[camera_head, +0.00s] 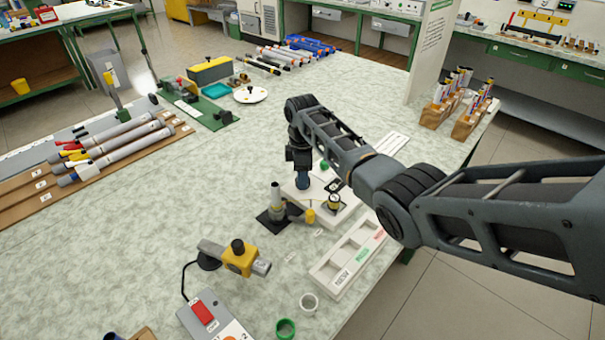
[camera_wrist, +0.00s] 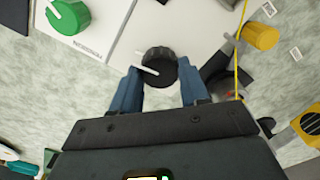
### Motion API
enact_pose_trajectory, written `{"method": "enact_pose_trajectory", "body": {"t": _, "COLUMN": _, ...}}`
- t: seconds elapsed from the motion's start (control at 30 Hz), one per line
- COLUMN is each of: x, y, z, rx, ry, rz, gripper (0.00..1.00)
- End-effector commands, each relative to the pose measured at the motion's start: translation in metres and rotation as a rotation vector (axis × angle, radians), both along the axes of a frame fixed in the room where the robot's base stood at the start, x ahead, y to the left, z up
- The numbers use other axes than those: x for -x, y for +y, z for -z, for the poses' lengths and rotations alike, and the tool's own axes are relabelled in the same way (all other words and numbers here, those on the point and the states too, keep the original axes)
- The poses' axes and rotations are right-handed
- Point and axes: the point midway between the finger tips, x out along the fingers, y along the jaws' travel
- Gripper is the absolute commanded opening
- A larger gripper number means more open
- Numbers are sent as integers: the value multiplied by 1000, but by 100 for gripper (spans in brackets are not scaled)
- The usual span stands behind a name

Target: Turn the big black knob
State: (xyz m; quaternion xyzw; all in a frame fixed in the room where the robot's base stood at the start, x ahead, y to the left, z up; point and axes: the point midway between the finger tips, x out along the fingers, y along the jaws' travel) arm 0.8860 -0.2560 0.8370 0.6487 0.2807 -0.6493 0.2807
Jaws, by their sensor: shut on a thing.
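The big black knob (camera_wrist: 155,68) has a white pointer mark and sits at the edge of a white panel (camera_wrist: 113,32). My gripper (camera_wrist: 158,80) points down at it, with a blue finger on each side, and is shut on the knob. In the head view my gripper (camera_head: 302,182) is low over the white panel (camera_head: 345,212) and hides the black knob. A green knob (camera_wrist: 68,14) with a white mark is on the same panel, to the left in the wrist view. It also shows behind my gripper in the head view (camera_head: 324,165).
A grey post fixture (camera_head: 277,203) and a yellow cylinder (camera_head: 310,216) stand close to my gripper. A white compartment tray (camera_head: 325,275) and a yellow clamp (camera_head: 238,258) are nearer. Grey tubes (camera_head: 120,148) lie on the left. The bench middle is mostly clear.

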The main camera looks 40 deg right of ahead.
Motion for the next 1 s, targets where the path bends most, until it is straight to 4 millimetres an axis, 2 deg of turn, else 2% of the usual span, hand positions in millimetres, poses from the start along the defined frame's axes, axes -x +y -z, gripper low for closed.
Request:
{"method": "enact_pose_trajectory", "body": {"t": 0.3, "x": -1, "y": 0, "z": -1, "rx": -1, "ry": -3, "rz": -132, "gripper": 14}}
{"method": "enact_pose_trajectory", "body": {"t": 0.87, "x": -1, "y": 1, "z": -1, "rx": -1, "ry": -3, "rz": -162, "gripper": 14}}
{"method": "enact_pose_trajectory", "body": {"t": 0.9, "x": -1, "y": 1, "z": -1, "rx": -1, "ry": -3, "rz": -162, "gripper": 46}}
{"method": "enact_pose_trajectory", "body": {"t": 1.0, "x": -1, "y": 1, "z": -1, "rx": -1, "ry": -3, "rz": -161, "gripper": 56}}
